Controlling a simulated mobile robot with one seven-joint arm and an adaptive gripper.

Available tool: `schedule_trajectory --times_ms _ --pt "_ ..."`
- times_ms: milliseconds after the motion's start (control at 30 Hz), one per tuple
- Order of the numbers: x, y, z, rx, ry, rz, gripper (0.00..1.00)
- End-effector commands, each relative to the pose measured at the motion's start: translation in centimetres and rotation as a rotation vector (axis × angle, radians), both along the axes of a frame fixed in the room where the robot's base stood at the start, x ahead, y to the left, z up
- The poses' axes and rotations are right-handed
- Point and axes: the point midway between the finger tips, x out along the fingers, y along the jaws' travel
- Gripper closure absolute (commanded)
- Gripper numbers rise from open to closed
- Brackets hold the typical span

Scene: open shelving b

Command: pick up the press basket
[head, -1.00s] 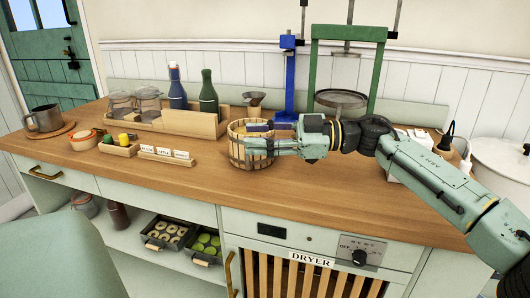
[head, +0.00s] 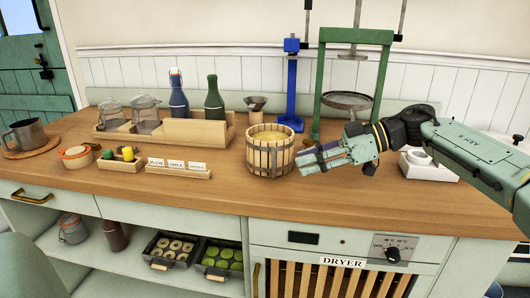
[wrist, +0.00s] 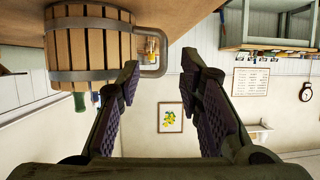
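The press basket (head: 266,157) is a round wooden-slat tub with metal bands, upright on the wooden counter and filled with something pale yellow. My gripper (head: 306,161) is just right of it at about its height, pointing left, with a small gap seeming to show between them. In the wrist view, which is upside down, the basket (wrist: 88,42) is at upper left with a grey metal side handle (wrist: 157,58). My gripper (wrist: 160,85) is open there, with nothing between its dark ridged pads; the basket lies beyond the left finger.
A green press frame (head: 323,75) and a blue stand (head: 291,85) are behind. A wooden rack (head: 203,131) with bottles and jars is to the left, label cards (head: 176,168) in front of it. A white block (head: 416,165) is right of my gripper. Counter in front of the basket is clear.

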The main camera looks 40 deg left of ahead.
Motion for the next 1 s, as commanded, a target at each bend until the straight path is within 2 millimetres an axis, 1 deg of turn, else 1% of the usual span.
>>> schedule_trajectory --times_ms 33,100,367,500,600,700,933,1000 --pt "-0.6 0.7 -0.3 -0.001 0.0 0.004 0.67" --pt "-1.1 1.5 -0.6 0.0 0.0 0.002 0.67" --pt "-2.4 3.1 -1.3 0.0 -0.001 0.004 0.67" --pt "-3.9 4.6 -1.9 -0.001 0.0 0.003 0.67" --pt "-4.6 5.7 -2.5 0.002 -0.001 0.004 0.67" --pt "-5.0 6.2 -2.8 0.002 0.001 0.001 0.67" --pt "-5.0 6.3 -2.9 0.003 0.0 0.001 0.67" --pt "-5.0 6.3 -2.9 0.003 0.0 0.001 0.71"
